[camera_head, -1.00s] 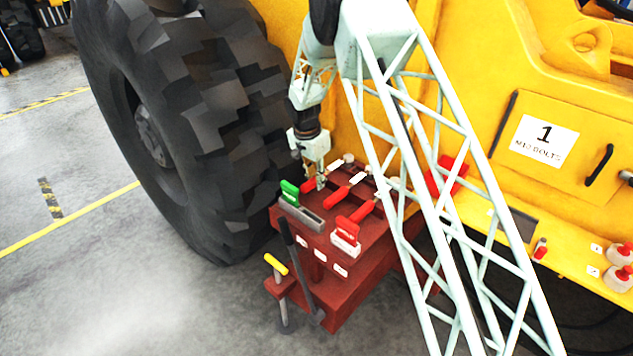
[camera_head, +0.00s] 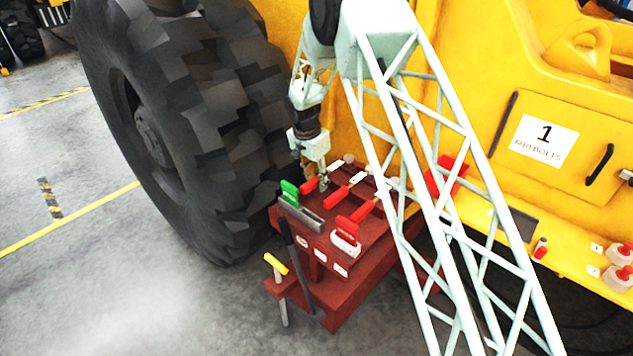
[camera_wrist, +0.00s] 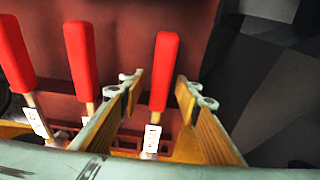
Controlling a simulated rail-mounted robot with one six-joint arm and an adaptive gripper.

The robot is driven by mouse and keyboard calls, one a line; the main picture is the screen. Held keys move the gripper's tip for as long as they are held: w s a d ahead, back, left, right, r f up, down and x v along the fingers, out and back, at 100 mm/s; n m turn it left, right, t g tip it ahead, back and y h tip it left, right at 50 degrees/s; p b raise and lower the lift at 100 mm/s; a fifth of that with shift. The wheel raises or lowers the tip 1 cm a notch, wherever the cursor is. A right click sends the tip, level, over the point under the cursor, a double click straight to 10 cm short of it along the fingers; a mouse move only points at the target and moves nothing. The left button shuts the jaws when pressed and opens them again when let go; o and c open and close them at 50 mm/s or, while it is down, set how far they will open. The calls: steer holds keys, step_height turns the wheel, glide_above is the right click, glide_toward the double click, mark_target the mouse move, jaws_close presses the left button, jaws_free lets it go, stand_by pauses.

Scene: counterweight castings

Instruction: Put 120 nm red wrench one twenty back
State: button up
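Three red-handled wrenches lie side by side on the dark red cart (camera_head: 352,284). They are a left one (camera_head: 309,185), a middle one (camera_head: 336,198) and a right one (camera_head: 362,211) in the head view. Each has a white label, too small or blurred to read. My gripper (camera_head: 323,184) is low over the left wrench, near the tyre. In the wrist view, my gripper (camera_wrist: 163,88) is open. Its fingers stand on either side of the rightmost red wrench (camera_wrist: 165,65), with visible gaps at both sides. The other two wrenches (camera_wrist: 82,58) (camera_wrist: 15,55) are left of the fingers.
A green-handled tool (camera_head: 290,189) and a red-and-white item (camera_head: 346,236) sit at the cart's front. A yellow-handled tool (camera_head: 276,264) stands at its lower corner. The big tyre (camera_head: 215,120) is close on the left. The yellow machine (camera_head: 470,75) stands behind.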

stand_by(0.3)
step_height(320, 180, up, 12)
steer(key=s+a, duration=0.1)
steer(key=shift+s+a, duration=0.2)
steer(key=shift+s, duration=0.2)
stand_by(0.3)
steer(key=shift+f, duration=0.1)
stand_by(0.4)
step_height(320, 180, up, 7)
steer(key=p, duration=0.3)
stand_by(0.9)
stand_by(0.3)
